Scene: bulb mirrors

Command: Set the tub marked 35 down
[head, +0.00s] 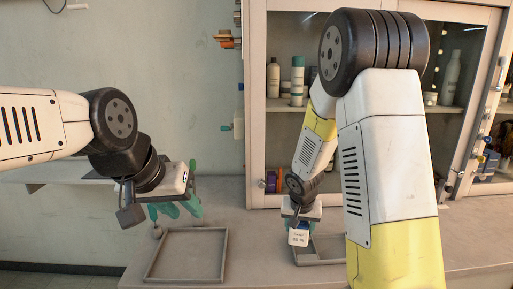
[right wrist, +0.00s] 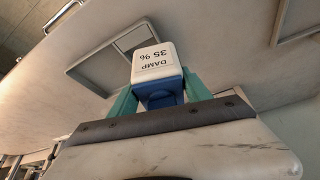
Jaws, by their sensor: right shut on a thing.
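In the right wrist view the tub's face (right wrist: 155,60) reads "DAMP 35 %". My right gripper (right wrist: 160,100) is shut on it, with a teal finger on each side. In the head view the tub appears over the left part of the right-hand frame tray (head: 322,262); I cannot tell whether it touches anything below. My left gripper (head: 179,207) is open and empty, above the back of the left-hand frame tray (head: 185,279).
Both low trays lie on the grey counter (head: 258,262); the left one looks empty. A glass-fronted cabinet (head: 256,110) with bottles stands behind. My right arm hides part of the right tray and counter.

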